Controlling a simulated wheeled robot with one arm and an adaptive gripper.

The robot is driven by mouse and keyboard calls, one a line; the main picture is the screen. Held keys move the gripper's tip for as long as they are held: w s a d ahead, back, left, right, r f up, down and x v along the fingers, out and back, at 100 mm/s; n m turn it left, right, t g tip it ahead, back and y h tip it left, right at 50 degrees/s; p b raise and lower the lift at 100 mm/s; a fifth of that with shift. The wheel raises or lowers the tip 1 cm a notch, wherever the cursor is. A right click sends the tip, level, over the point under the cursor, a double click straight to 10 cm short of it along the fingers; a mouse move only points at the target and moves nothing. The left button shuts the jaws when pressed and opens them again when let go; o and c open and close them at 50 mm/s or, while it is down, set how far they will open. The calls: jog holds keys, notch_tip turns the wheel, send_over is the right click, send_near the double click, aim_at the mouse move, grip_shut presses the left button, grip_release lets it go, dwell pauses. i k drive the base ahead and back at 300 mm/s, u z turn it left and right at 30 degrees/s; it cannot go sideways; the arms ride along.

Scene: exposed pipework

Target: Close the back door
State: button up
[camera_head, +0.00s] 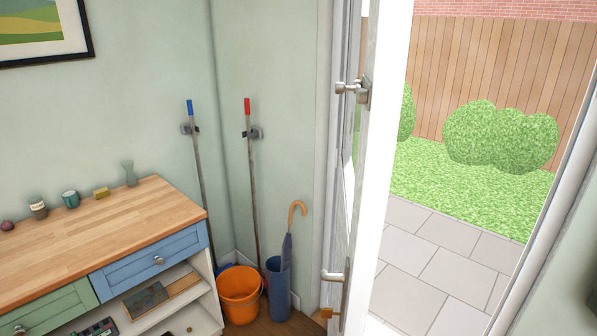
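The back door (358,190) stands open at the middle right, seen nearly edge-on. A lever handle (333,276) sits low on it in the picture, and a metal knob or latch fitting (352,88) sits higher up. The doorway to the right of the door is open onto the outside. A pale door-frame post (560,200) runs down the right side of the opening. My gripper is not in view.
Outside are grey paving (440,270), grass, bushes and a wooden fence. Left of the door stand an orange bucket (239,296), a blue umbrella holder (278,290) and two wall-hung poles. A wood-topped cabinet (110,235) fills the lower left. Little floor shows.

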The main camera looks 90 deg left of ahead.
aim_at(361, 200)
jog(key=u, duration=0.05)
jog(key=k, duration=0.55)
jog(key=u, duration=2.55)
jog(key=i, duration=0.5)
jog(key=k, duration=0.5)
jog(key=u, duration=0.7)
jog(key=i, duration=1)
jog(key=u, duration=0.6)
